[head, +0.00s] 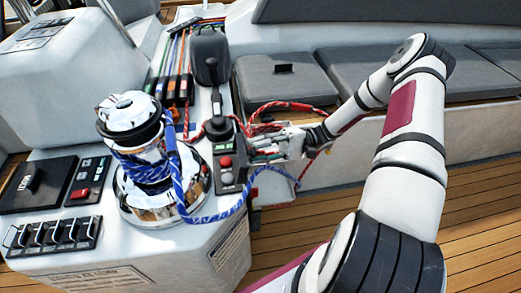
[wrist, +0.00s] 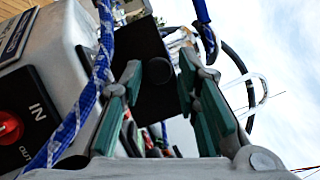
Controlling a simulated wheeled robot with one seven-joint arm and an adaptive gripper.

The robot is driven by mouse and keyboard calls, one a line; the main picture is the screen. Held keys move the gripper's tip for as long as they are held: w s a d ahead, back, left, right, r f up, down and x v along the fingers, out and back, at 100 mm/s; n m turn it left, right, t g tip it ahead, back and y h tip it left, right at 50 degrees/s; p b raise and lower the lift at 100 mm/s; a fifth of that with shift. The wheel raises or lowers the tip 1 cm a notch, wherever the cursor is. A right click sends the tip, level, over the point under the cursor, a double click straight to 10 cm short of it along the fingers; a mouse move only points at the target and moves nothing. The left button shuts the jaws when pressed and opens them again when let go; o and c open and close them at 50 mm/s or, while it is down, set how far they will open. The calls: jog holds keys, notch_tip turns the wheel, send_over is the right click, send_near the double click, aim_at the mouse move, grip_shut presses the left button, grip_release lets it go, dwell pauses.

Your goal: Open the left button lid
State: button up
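My gripper (head: 262,147) is just right of this box, reaching in from the right. In the wrist view my gripper (wrist: 160,66) has its green-padded fingers spread apart, with no object gripped. A dark box-like part (wrist: 143,45) with a round dark knob lies beyond and between the fingers. Whether a finger touches it cannot be told.
A chrome winch (head: 140,150) wrapped in blue rope stands left of the box. A black lever (head: 212,75) rises behind it. Red and blue ropes lie around my gripper. A red switch (wrist: 8,127) marked IN and OUT shows at left. Cushioned seats (head: 285,80) lie behind.

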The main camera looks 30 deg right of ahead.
jog(key=v, duration=1.2)
